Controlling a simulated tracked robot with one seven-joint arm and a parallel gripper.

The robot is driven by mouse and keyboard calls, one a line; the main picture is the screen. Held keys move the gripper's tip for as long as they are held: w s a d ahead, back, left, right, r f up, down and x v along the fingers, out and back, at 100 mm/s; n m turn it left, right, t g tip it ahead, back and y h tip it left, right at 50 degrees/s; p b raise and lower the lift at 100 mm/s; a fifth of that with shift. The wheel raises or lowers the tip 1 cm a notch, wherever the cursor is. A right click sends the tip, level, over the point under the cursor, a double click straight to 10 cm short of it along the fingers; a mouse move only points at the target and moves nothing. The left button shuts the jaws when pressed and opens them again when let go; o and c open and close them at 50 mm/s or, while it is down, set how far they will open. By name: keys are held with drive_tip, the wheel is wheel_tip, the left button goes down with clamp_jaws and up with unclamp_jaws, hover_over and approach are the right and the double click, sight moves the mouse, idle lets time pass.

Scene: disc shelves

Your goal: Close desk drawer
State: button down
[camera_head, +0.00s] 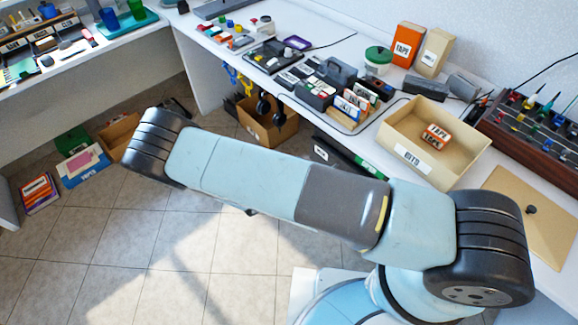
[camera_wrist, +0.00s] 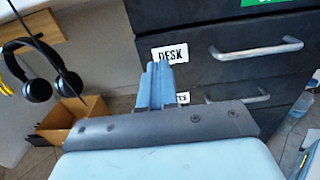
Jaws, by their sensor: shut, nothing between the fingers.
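In the wrist view a dark drawer front carries a white DESK label (camera_wrist: 170,54) and a silver bar handle (camera_wrist: 256,50). I cannot tell how far this drawer stands out. My gripper (camera_wrist: 154,68) is shut and empty, its light blue fingers pointing at the drawer front just below and left of the label. Whether the fingertips touch the front is not clear. A lower drawer with its own handle (camera_wrist: 237,96) shows below, its label partly hidden behind the fingers. In the head view my arm hides the gripper and most of the drawers.
Black headphones (camera_wrist: 42,72) hang left of the drawers, above an open cardboard box (camera_wrist: 72,117) on the floor. The tiled floor (camera_head: 150,235) is mostly clear.

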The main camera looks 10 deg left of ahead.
sight(319, 145)
drive_tip(key=x, duration=0.9)
drive_tip(key=shift+w+d, duration=0.2)
drive_tip(key=shift+w, duration=0.05)
drive_tip(key=shift+w, duration=0.1)
